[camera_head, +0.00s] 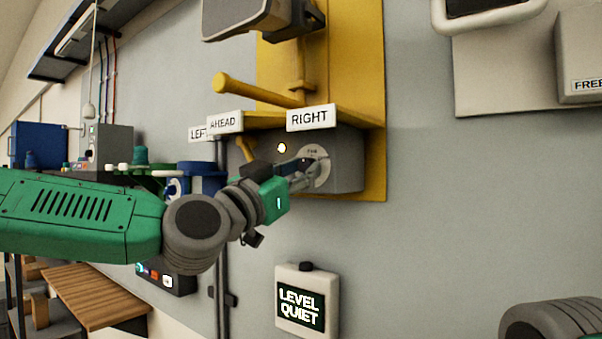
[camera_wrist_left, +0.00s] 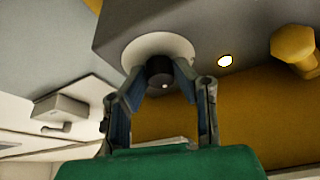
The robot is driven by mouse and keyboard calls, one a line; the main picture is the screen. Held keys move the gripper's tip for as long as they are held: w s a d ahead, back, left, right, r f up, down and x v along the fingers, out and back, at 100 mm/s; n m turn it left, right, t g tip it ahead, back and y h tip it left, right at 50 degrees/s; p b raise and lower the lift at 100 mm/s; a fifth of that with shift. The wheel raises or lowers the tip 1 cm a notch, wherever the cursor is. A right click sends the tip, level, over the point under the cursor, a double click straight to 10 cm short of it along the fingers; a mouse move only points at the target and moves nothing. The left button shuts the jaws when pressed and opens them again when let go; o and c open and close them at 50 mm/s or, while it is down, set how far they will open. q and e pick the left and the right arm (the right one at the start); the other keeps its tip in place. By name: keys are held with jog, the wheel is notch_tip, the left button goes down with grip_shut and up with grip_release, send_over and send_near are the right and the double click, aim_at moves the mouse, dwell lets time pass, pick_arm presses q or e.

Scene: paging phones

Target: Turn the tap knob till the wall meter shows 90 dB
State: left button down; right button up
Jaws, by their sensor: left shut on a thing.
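The tap knob (camera_wrist_left: 160,72) is a dark round knob on a pale disc (camera_wrist_left: 157,47), which sits on the face of a grey box. In the head view the pale dial disc (camera_head: 316,170) shows on the grey box (camera_head: 346,158), and my left gripper partly covers it. My left gripper (camera_head: 300,174) reaches the knob from the left. In the left wrist view its fingers (camera_wrist_left: 160,84) are shut around the knob. The wall meter (camera_head: 302,305) below the box reads "LEVEL QUIET". My right gripper is out of view.
A yellow bracket with a yellow lever (camera_head: 255,90) stands above the box. A lit white lamp (camera_head: 282,148) is beside the dial.

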pick_arm(q)
jog(key=n+t+y+b, duration=0.1)
jog(key=n, duration=0.2)
jog(key=shift+n+b, duration=0.3)
jog(key=shift+n, duration=0.1)
jog(key=n+t+y, duration=0.1)
jog(key=n+y, duration=0.1)
jog(key=n, duration=0.2)
jog(key=shift+s+d+r+b, duration=0.1)
jog(key=shift+r+b, duration=0.05)
jog(key=shift+b, duration=0.25)
jog(key=n+y, duration=0.2)
jog(key=n, duration=0.1)
jog(key=shift+r+n+t, duration=0.1)
jog(key=shift+n+t, duration=0.2)
jog(key=shift+n+y, duration=1.1)
jog(key=shift+n, duration=1.3)
jog(key=c, duration=1.5)
grip_release()
jog(key=shift+o, duration=0.9)
